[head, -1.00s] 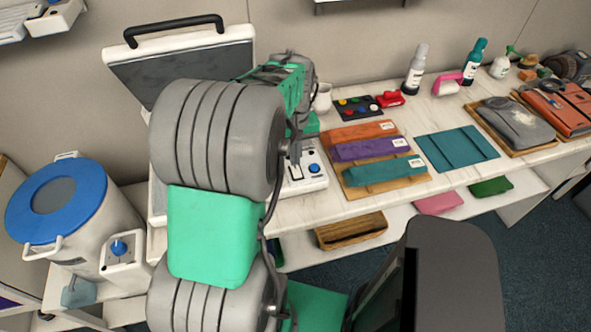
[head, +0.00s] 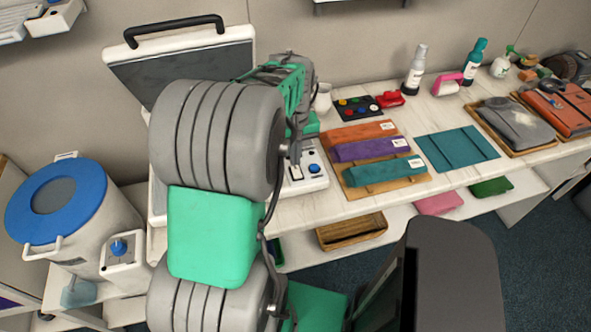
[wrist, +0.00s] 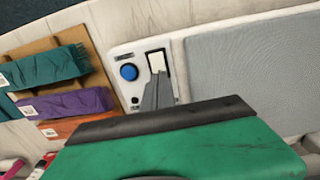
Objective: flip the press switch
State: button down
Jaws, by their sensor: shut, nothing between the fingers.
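The press (head: 190,42) stands open at the left of the counter, with its lid raised and a black handle on top. Its white control panel (head: 313,182) shows a blue round button (head: 314,168), partly hidden by my arm. In the wrist view the panel carries the same blue button (wrist: 129,72) and a white rocker switch (wrist: 158,61) in a dark frame. My gripper (wrist: 154,82) is shut and empty, its grey fingertips at the lower part of the switch. I cannot tell whether they touch it.
The press's grey pad (wrist: 250,75) lies right of the switch in the wrist view. A wooden board (head: 354,192) with folded orange, purple and teal cloths stands beside the panel. A blue-lidded drum (head: 90,240) is at the left. Bottles stand further right.

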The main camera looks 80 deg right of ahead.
jog(key=shift+f+b, duration=0.65)
jog(key=shift+f, duration=0.4)
dwell(0.7)
jog(key=shift+r, duration=0.15)
jog(key=shift+r+p, duration=2.55)
jog(key=shift+r, duration=0.9)
